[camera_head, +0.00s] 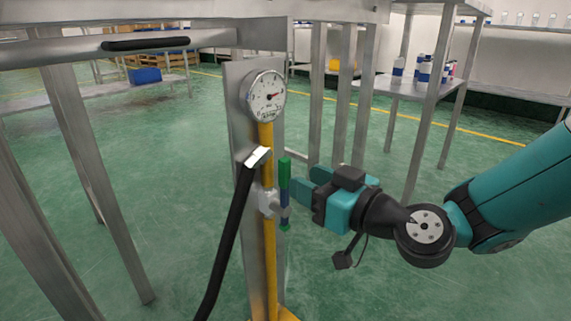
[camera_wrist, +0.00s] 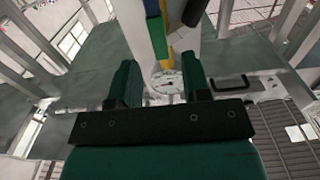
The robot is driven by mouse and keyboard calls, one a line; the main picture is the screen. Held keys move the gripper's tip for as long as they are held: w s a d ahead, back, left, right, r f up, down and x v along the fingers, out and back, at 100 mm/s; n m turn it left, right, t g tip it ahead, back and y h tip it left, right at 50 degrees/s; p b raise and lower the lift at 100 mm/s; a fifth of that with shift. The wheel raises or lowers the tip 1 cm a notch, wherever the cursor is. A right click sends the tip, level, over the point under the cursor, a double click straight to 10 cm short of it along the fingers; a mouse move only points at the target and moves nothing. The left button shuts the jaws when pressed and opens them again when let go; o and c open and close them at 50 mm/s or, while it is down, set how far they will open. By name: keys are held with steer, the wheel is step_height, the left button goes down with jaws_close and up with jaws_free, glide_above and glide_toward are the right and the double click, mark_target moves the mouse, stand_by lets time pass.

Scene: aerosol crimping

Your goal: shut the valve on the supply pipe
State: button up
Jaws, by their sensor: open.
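The yellow supply pipe (camera_head: 268,240) runs upright up to a round dial gauge (camera_head: 266,96). The valve body (camera_head: 268,203) is pale grey and sits partway up the pipe. Its handle (camera_head: 285,174), green with a blue middle, stands upright alongside the pipe on the right. My gripper (camera_head: 304,183) is just right of the handle, fingers apart and empty. In the wrist view the handle (camera_wrist: 158,38) lies beyond the two open fingers, roughly in line with the gap. The gauge (camera_wrist: 167,82) shows between the fingers. I cannot tell whether a finger touches the handle.
A black hose (camera_head: 229,236) with a light metal end hangs left of the pipe. A metal plate (camera_head: 241,150) and table legs stand behind and beside it. Shelving with bottles (camera_head: 424,72) stands at the back right. The green floor in front is clear.

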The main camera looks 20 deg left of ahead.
mark_target(288, 172)
steer(key=x, duration=0.6)
jaws_close()
